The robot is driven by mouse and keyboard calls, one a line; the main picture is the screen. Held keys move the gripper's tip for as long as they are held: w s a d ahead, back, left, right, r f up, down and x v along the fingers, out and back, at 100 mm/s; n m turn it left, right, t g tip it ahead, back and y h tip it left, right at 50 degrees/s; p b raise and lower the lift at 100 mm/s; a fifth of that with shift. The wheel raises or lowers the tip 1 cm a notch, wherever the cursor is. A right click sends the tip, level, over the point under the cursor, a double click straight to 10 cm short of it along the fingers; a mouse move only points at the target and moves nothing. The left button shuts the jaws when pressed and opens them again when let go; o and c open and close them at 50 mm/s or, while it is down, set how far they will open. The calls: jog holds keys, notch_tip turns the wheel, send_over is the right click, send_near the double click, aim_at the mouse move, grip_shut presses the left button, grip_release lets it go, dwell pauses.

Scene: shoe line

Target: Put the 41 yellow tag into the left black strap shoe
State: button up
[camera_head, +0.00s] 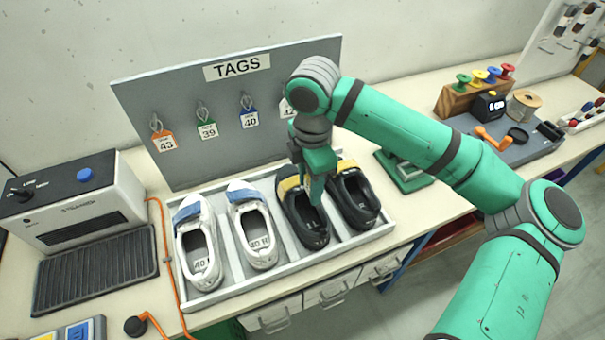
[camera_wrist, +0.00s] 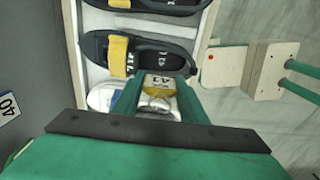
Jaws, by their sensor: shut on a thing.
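The yellow 41 tag (camera_wrist: 160,80) is between my gripper's fingers in the wrist view, number facing the camera. My gripper (camera_head: 316,192) is shut on it and points down over the left black strap shoe (camera_head: 303,222), hiding part of that shoe. The tag cannot be made out in the head view. The wrist view shows the left black shoe (camera_wrist: 175,62) with a yellow strap, just beyond the tag. The right black strap shoe (camera_head: 357,200) lies beside it. Whether the tag touches the shoe cannot be told.
Two white shoes (camera_head: 255,237) with blue straps share the grey tray (camera_head: 290,277). The tag board (camera_head: 210,95) stands behind, with other tags hanging. A label machine (camera_head: 75,205) is at left. A tool stand (camera_head: 500,125) is at right.

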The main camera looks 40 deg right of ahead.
jog(key=shift+s+f, duration=0.1)
jog(key=shift+f, duration=4.55)
jog(key=o, duration=1.1)
jog(key=shift+r, duration=0.1)
notch_tip(320, 180, up, 11)
jog(key=shift+s+f, duration=0.1)
jog(key=shift+f, duration=0.05)
